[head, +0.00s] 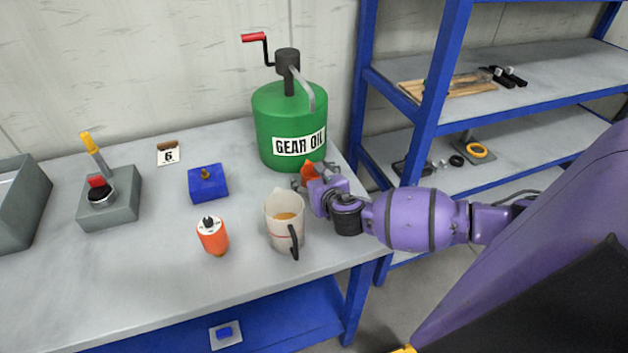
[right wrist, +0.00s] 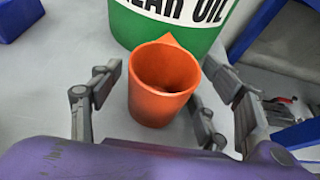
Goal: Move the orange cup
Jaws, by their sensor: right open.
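The orange cup (right wrist: 158,88) stands upright on the table in the right wrist view, in front of the green gear oil can. In the head view the orange cup (head: 309,172) is mostly hidden behind my right gripper (head: 304,180). In the right wrist view my right gripper (right wrist: 155,110) is open, with one finger on each side of the cup. A gap shows between the left finger and the cup; the right finger is closer to it. My left gripper is in neither view.
The green gear oil can (head: 290,122) stands right behind the cup. An orange-and-white cylinder (head: 213,237), a blue block (head: 208,184) and a grey box (head: 110,204) stand further left. A blue shelf rack (head: 436,75) is at right.

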